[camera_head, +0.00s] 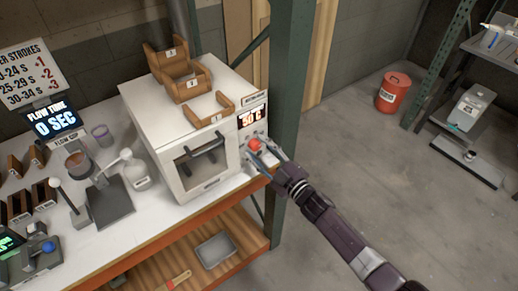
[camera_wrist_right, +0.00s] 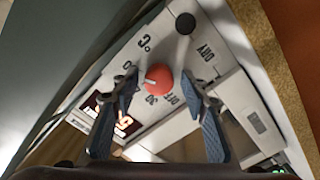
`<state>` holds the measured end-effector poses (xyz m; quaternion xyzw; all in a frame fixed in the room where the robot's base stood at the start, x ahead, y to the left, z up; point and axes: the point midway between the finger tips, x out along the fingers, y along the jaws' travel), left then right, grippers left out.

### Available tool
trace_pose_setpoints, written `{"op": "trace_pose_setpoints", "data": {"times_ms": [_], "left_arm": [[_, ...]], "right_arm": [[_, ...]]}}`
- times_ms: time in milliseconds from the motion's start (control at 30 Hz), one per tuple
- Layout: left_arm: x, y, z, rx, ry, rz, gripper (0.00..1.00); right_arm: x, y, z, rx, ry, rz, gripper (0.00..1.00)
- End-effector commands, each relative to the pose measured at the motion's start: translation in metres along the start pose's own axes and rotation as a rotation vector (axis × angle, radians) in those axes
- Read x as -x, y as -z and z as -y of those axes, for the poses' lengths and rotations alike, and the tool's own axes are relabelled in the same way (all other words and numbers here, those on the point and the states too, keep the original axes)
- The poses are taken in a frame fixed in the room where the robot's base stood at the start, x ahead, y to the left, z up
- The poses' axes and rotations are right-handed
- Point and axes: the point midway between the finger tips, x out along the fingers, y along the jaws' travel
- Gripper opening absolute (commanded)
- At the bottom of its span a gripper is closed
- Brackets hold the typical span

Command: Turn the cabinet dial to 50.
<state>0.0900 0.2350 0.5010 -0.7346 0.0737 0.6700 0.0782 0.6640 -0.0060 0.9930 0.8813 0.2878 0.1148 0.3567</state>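The white cabinet (camera_head: 168,150) stands at the right end of the worktable, with a handled, windowed door. Its lit display (camera_head: 252,117) appears to read 50 °C. The red dial (camera_head: 254,145) is on the front panel below the display. In the right wrist view, the round dial (camera_wrist_right: 160,77) has a small pale mark on its left side, with printed labels including OFF and DRY around it. My right gripper (camera_head: 263,152) is at the dial. Its fingers (camera_wrist_right: 159,85) are spread on either side of it, with visible gaps. My left gripper is not in view.
A dark round knob (camera_wrist_right: 185,23) sits near the red dial. Wooden holders (camera_head: 187,80) stand on the cabinet. A green post (camera_head: 287,100) rises close behind the panel. Bottles, a flow-cup stand and racks crowd the table to the left. The floor at right is mostly clear around a red canister (camera_head: 393,93).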

Motion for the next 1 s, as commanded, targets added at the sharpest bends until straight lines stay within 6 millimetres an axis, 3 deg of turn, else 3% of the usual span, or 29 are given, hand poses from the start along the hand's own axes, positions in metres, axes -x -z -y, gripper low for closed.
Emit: {"op": "trace_pose_setpoints", "data": {"times_ms": [267, 433, 800, 1000], "left_arm": [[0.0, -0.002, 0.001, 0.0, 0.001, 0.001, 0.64], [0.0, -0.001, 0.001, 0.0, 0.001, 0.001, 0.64], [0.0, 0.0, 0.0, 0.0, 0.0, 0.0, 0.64], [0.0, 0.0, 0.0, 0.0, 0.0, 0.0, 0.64]], "right_arm": [[0.0, 0.001, -0.001, 0.002, -0.001, -0.002, 0.45], [0.011, 0.0, -0.001, 0.002, -0.001, -0.001, 0.45], [0.084, -0.001, 0.001, 0.001, 0.001, 0.001, 0.45], [0.111, 0.0, 0.0, 0.001, 0.0, 0.0, 0.45]]}}
